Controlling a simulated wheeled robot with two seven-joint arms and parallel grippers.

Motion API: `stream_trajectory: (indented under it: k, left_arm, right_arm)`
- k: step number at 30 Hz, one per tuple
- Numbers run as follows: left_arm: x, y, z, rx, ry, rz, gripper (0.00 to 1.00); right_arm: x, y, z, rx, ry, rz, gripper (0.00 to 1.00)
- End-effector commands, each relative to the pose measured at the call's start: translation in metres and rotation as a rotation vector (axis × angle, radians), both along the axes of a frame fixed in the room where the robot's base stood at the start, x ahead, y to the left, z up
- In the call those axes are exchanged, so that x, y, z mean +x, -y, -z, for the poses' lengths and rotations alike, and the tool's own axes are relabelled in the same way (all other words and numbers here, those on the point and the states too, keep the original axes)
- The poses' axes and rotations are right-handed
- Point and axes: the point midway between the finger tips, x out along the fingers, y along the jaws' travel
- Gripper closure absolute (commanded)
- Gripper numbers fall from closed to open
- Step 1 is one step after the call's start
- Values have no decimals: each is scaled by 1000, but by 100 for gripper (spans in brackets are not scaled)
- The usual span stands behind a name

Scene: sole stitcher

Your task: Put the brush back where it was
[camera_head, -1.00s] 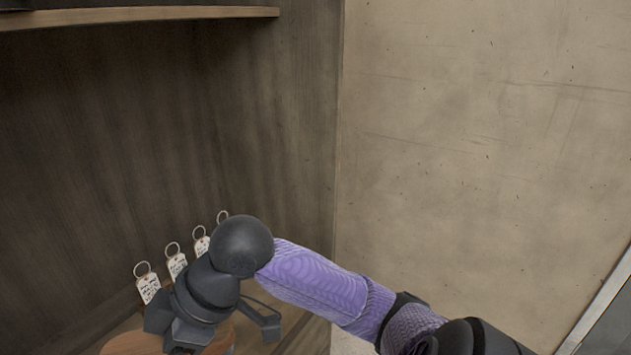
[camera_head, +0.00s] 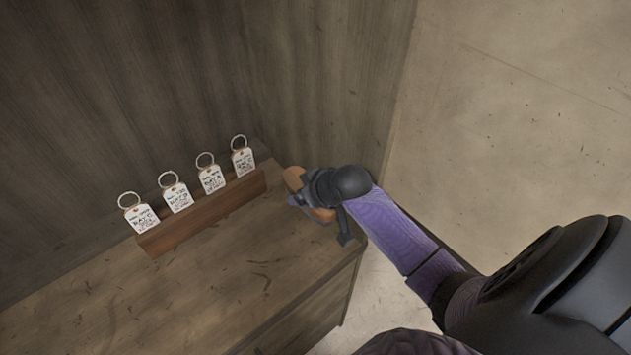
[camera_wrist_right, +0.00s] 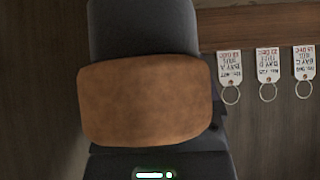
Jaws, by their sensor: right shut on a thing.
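The brush (camera_head: 295,180) shows as a brown wooden block in my right gripper (camera_head: 318,203), above the right end of the wooden bench top. In the right wrist view the brush (camera_wrist_right: 145,100) fills the middle as a rounded brown block between the dark gripper parts. My right gripper is shut on it. The brush's underside is hidden, and I cannot tell whether it touches the bench. My left gripper is not in view.
A wooden rack (camera_head: 200,213) with several white key tags (camera_head: 211,179) stands on the bench top (camera_head: 150,300), left of the brush. A dark wood panel (camera_head: 200,80) rises behind. The bench's front left is clear.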

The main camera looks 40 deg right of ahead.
Motion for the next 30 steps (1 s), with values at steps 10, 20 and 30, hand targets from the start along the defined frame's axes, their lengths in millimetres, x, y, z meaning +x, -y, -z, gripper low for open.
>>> stream_trajectory:
  k: [10,20,30]
  left_arm:
    - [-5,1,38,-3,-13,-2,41]
    - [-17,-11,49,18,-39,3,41]
    - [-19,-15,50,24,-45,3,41]
  right_arm:
    - [-1,1,75,0,-3,6,94]
    - [-1,1,100,-1,0,5,94]
    - [-1,1,103,-1,-1,5,0]
